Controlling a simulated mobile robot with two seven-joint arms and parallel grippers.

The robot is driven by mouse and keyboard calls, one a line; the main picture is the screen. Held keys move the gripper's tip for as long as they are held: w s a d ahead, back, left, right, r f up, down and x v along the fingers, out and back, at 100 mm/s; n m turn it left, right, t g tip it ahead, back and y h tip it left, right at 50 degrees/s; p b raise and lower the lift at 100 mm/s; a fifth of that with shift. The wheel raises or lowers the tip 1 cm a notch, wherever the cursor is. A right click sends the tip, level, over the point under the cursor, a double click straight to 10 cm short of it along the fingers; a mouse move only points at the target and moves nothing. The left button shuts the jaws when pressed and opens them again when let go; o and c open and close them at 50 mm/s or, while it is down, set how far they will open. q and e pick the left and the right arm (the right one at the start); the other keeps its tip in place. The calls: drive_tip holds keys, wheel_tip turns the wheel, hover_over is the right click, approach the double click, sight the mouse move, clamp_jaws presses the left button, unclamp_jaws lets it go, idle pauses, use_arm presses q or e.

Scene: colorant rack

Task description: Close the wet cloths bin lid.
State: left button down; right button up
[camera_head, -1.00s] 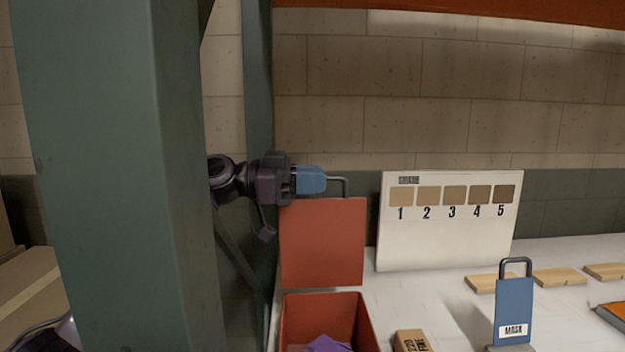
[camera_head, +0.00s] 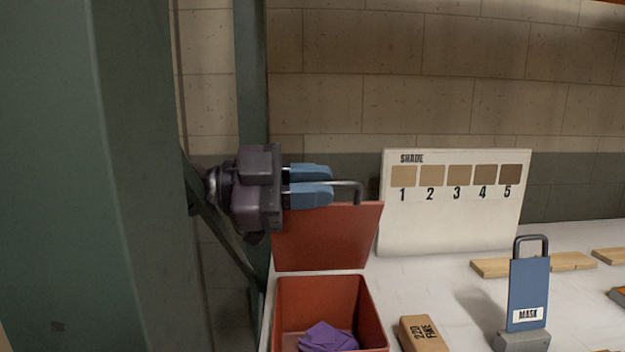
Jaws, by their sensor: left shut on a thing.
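The red wet cloths bin (camera_head: 377,318) stands open on the white table, with a purple cloth (camera_head: 328,338) inside. Its red lid (camera_head: 325,240) is raised at the back of the bin and leans forward somewhat. A grey bar handle (camera_head: 358,192) is at the lid's upper edge. My left gripper (camera_head: 310,186) comes in from the left, its blue fingers shut on the lid handle. The far end of the handle shows past the fingertips. My right gripper is not in view.
A green rack post (camera_head: 90,180) fills the left side, and a thinner post (camera_head: 251,80) stands behind my gripper. A shade board (camera_head: 455,225) stands right of the lid. A small box (camera_head: 422,335), a blue mask stand (camera_head: 528,285) and wooden blocks (camera_head: 490,267) are on the table (camera_head: 450,290).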

use_arm(q)
drive_tip(key=shift+s+f, duration=0.1)
drive_tip(key=shift+s, duration=0.05)
idle(0.3)
drive_tip(key=c, duration=1.2)
unclamp_jaws()
drive_tip(key=a, duration=1)
drive_tip(key=shift+a+b, duration=0.35)
drive_tip(key=shift+a, duration=0.05)
